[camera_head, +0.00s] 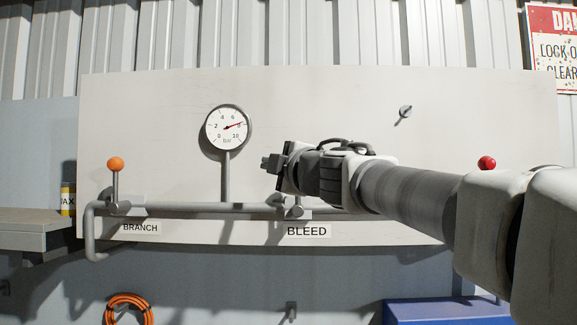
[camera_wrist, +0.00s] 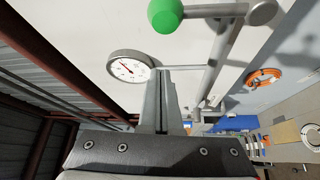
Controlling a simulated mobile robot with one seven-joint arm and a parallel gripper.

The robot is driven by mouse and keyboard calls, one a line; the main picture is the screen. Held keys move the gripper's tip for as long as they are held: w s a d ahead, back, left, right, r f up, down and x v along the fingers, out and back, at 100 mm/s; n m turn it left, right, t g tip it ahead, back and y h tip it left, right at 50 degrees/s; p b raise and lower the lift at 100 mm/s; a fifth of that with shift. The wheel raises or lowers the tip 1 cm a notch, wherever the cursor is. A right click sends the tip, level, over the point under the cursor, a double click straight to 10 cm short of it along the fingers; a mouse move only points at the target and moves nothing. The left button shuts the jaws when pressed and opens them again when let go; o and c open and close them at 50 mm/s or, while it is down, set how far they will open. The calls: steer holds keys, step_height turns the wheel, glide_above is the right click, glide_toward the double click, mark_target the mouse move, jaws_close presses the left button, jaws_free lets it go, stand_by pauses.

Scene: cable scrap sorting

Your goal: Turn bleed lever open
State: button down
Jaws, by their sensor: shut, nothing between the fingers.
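The bleed lever has a green ball knob (camera_wrist: 165,15) on a grey rod, at the top of the wrist view. The rod runs right to its pivot and stands across the pipe (camera_wrist: 218,65). In the head view the bleed valve body (camera_head: 297,209) shows above the BLEED label (camera_head: 308,231), but my gripper and arm hide the knob. My gripper (camera_head: 269,163) points left in front of the panel, above the pipe. In the wrist view its fingers (camera_wrist: 163,72) are together and empty, apart from the knob in the picture.
A round pressure gauge (camera_head: 228,127) stands left of my gripper, its red needle between 6 and 10. The branch lever with an orange knob (camera_head: 116,164) stands upright at left. A red knob (camera_head: 487,163) shows at right. An orange hose (camera_head: 129,309) hangs below the panel (camera_head: 330,90).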

steer(key=shift+w+d+f+b, duration=0.15)
steer(key=shift+w+d+b, duration=0.1)
steer(key=shift+w+d, duration=0.4)
steer(key=shift+w+d+f+b, duration=0.2)
steer(key=shift+w+d, duration=0.1)
steer(key=shift+d, duration=0.65)
